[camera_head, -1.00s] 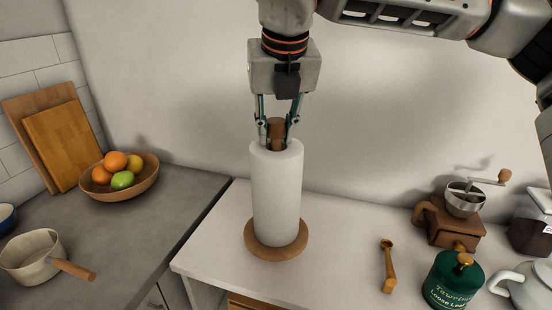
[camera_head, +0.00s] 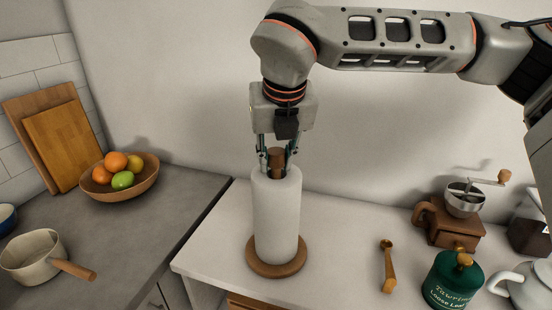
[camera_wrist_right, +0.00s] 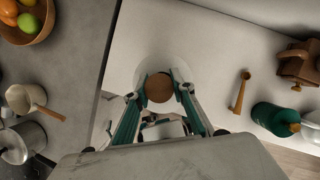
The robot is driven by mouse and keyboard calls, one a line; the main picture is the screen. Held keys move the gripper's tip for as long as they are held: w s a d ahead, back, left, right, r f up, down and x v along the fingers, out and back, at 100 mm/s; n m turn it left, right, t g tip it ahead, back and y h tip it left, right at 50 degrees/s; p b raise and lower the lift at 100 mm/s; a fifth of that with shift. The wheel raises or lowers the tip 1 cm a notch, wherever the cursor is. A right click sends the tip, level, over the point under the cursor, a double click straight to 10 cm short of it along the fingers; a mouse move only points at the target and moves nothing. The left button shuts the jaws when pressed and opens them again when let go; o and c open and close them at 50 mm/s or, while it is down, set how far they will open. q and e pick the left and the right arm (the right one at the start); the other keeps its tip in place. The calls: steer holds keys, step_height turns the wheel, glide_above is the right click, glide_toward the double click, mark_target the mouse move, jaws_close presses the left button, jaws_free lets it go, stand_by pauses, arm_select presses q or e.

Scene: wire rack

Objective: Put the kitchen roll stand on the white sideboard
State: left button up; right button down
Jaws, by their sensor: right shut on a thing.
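The kitchen roll stand has a white paper roll (camera_head: 277,215), a round wooden base (camera_head: 276,268) and a wooden post top (camera_head: 277,158). It is upright over the left part of the white sideboard (camera_head: 335,240). I cannot tell whether its base touches the top. My right gripper (camera_head: 277,165) points down from above and is shut on the post top. In the right wrist view the round post end (camera_wrist_right: 159,88) sits between the two fingers, with the roll around it. My left gripper is in neither view.
A grey counter (camera_head: 150,225) to the left holds a fruit bowl (camera_head: 140,185) and a saucepan (camera_head: 35,258). On the sideboard's right are a wooden scoop (camera_head: 388,268), a green tin (camera_head: 452,285), a coffee grinder (camera_head: 450,225) and a white teapot (camera_head: 520,285).

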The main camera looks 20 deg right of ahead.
steer(key=c, duration=1.7)
jaws_free()
steer(key=shift+r, duration=0.15)
steer(key=v, duration=1.1)
steer(key=shift+s+r, duration=0.15)
steer(key=shift+r, duration=0.25)
